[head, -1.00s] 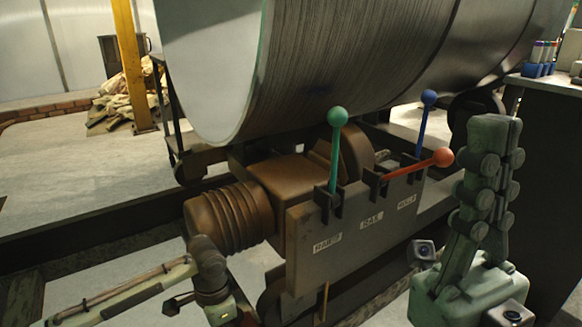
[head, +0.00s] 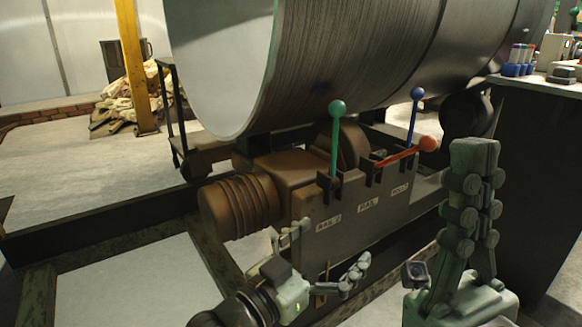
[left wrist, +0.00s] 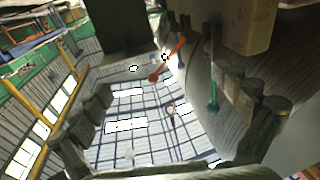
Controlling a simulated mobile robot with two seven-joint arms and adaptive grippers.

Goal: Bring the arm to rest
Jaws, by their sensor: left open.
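My left gripper (head: 325,252) is open and empty in the lower middle of the head view. Its two fingers are spread in front of the lever box (head: 352,215), apart from the levers; whether a finger touches the box front is unclear. The left wrist view shows its fingers (left wrist: 165,115) wide apart with nothing between them. My right gripper (head: 474,165) stands upright at the right, its fingers seen nearly edge-on, so its opening is unclear. The green-knobbed lever (head: 335,140) and blue-knobbed lever (head: 413,120) stand upright. The red-knobbed lever (head: 405,152) leans far to the right.
A large grey drum (head: 350,60) lies behind the box, and a brown ribbed motor housing (head: 238,207) is at its left. A dark bench (head: 540,85) with bottles and small items stands at the right. A yellow post (head: 130,65) is far left. Floor shows between the dark beams at lower left.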

